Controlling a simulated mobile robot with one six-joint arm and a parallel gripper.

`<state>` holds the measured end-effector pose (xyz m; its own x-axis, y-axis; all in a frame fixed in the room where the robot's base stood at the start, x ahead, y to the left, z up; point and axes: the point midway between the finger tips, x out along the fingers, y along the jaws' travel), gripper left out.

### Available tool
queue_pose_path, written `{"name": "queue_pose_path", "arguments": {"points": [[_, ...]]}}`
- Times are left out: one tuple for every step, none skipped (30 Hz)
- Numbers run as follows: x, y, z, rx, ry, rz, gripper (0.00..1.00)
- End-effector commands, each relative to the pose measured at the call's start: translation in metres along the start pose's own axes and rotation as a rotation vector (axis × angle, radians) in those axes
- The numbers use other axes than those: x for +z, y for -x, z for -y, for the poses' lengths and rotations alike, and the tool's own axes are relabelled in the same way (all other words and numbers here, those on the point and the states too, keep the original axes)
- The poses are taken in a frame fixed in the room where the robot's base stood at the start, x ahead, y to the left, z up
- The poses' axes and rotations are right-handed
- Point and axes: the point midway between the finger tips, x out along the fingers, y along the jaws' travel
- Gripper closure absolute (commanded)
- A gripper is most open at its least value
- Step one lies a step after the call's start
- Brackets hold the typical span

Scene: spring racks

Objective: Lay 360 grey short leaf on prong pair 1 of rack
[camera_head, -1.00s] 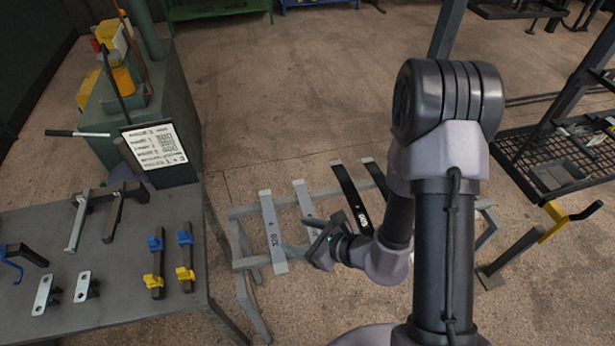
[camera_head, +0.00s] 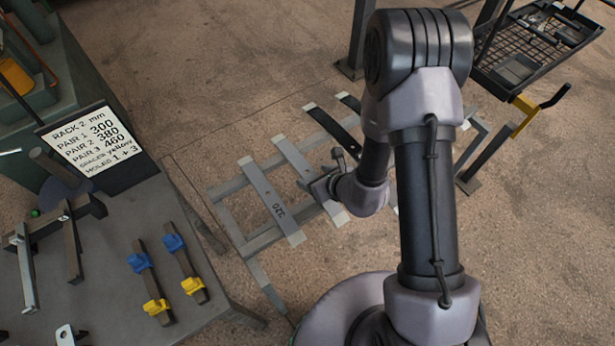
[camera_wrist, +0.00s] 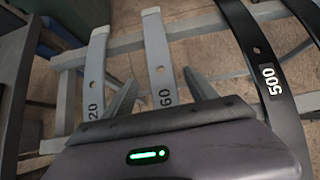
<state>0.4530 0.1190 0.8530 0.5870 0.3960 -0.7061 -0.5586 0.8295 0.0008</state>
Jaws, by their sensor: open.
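The grey leaf marked with a visible "60" (camera_wrist: 157,62) lies on a grey metal stand. In the head view this leaf (camera_head: 293,156) is partly covered by my gripper (camera_head: 325,178). In the wrist view my gripper (camera_wrist: 162,90) is open, with one finger on each side of this leaf; whether they touch it I cannot tell. The leaf's near end is hidden behind the gripper body. No prong pair of the rack can be made out for certain.
A grey leaf marked 320 (camera_head: 268,197) lies to the left, and a black leaf marked 500 (camera_wrist: 247,42) to the right. The table (camera_head: 110,290) holds brackets and blue-and-yellow clamped bars. A sign (camera_head: 95,140) lists rack 2 pairs. A mesh-shelf frame (camera_head: 520,65) stands right.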

Motion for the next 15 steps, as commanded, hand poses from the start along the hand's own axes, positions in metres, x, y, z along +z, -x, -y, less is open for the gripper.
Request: {"name": "queue_pose_path", "arguments": {"points": [[-0.001, -0.014, 0.001, 0.001, 0.003, 0.002, 0.34], [0.0, -0.02, 0.002, 0.002, 0.003, 0.001, 0.34], [0.0, -0.028, 0.002, 0.002, 0.003, 0.001, 0.34], [0.0, -0.032, 0.002, 0.002, 0.002, 0.0, 0.34], [0.001, -0.036, 0.002, 0.001, 0.002, 0.001, 0.34], [0.001, -0.039, 0.002, 0.001, 0.001, 0.0, 0.34], [0.001, -0.041, 0.002, 0.001, 0.001, -0.001, 0.34], [0.001, -0.041, 0.002, 0.001, 0.0, -0.001, 0.34], [0.002, -0.041, 0.002, 0.001, 0.0, -0.001, 0.34], [0.002, -0.041, 0.003, 0.001, 0.0, -0.001, 0.34], [0.002, -0.041, 0.003, 0.001, 0.0, -0.001, 0.34], [0.002, -0.041, 0.003, 0.001, 0.0, -0.001, 0.34], [0.002, -0.041, 0.003, 0.001, 0.0, 0.0, 0.34], [0.002, -0.04, 0.003, 0.001, 0.0, 0.0, 0.4], [0.002, -0.04, 0.003, 0.001, 0.001, 0.0, 0.47]]}}
